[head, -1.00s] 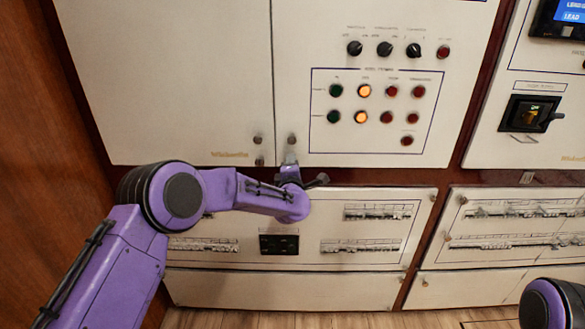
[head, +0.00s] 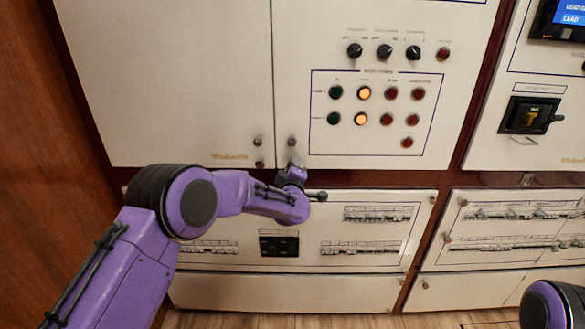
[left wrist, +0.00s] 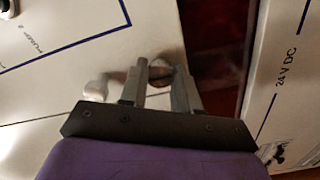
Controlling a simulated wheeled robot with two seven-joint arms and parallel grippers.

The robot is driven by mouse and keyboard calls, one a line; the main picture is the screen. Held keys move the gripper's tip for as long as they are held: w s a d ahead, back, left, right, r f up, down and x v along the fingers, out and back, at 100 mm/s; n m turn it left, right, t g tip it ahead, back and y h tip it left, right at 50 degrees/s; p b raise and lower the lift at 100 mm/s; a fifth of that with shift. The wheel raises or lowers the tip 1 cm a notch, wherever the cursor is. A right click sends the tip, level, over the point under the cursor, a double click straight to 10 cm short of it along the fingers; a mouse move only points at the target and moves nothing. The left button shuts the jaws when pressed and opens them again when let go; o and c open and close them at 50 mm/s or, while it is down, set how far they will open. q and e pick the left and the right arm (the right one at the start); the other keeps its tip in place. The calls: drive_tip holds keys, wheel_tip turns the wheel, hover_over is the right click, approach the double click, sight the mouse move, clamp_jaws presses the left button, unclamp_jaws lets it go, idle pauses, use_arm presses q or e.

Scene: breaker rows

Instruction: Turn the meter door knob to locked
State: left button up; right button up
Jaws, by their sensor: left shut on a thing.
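Two dark knobs sit one above the other at the lower left corner of the right-hand cabinet door (head: 460,20). The upper knob (head: 292,141) is clear of my gripper and also shows in the left wrist view (left wrist: 97,88). The lower door knob (left wrist: 160,74) is between the fingertips of my left gripper (left wrist: 160,90), which is shut on it. In the head view my left wrist largely hides this knob and the fingers. The knob's turn angle cannot be told. My right gripper is out of view.
Two similar knobs (head: 258,141) are on the left door (head: 170,80) beside the seam. A dark red gap (left wrist: 217,50) separates the doors from the lower panel (head: 370,262). Rotary switches (head: 384,51) and lamps are higher on the right door.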

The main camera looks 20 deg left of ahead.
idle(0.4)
use_arm(q)
drive_tip(key=o, duration=1.1)
drive_tip(key=shift+c, duration=0.2)
drive_tip(key=shift+s+d, duration=0.1)
drive_tip(key=b+v, duration=0.2)
drive_tip(key=v, duration=0.8)
drive_tip(key=shift+s, duration=0.1)
